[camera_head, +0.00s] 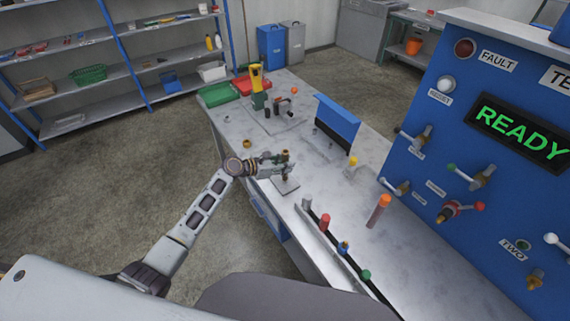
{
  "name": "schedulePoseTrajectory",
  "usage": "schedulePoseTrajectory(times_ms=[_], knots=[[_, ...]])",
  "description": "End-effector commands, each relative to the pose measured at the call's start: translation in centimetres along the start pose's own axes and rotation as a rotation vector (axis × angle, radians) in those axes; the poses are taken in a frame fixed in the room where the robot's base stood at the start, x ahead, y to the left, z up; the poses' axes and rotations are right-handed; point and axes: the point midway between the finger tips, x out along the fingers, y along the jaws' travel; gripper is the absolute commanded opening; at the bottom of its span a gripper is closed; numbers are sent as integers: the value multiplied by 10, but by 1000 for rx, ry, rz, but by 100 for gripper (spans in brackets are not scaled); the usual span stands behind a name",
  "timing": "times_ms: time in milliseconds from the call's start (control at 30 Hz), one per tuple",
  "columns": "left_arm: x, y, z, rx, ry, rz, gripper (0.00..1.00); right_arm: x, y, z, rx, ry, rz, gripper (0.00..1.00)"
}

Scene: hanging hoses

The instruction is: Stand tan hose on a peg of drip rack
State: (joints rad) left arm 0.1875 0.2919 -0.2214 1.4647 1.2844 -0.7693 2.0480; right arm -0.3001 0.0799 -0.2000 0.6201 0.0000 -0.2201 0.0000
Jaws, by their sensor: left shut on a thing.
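My left gripper (277,163) is over the left part of the grey table and is shut on a small upright thing with a greenish-brown top (285,156). It may be the tan hose, but it is too small and too covered by the fingers to be sure. Just below it a small grey square plate (288,187) lies on the table; I cannot tell whether the held thing touches it. Farther back stands a flat base (262,118) with several short upright pieces on it. I cannot tell which of these is the drip rack. My right gripper is not in view.
A dark rail (351,263) with coloured knobs runs along the near table edge. A blue upright panel (337,121) is behind, and a large blue READY panel (440,125) bounds the right. Green (214,95) and red trays sit at the far end.

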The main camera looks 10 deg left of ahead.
Motion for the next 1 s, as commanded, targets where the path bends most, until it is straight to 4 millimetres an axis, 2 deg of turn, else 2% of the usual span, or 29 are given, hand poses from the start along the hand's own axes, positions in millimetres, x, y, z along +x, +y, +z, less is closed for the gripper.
schedulePoseTrajectory(times_ms=[1000], knots=[[6,0,-14,-1,-1,0,0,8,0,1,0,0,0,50]])
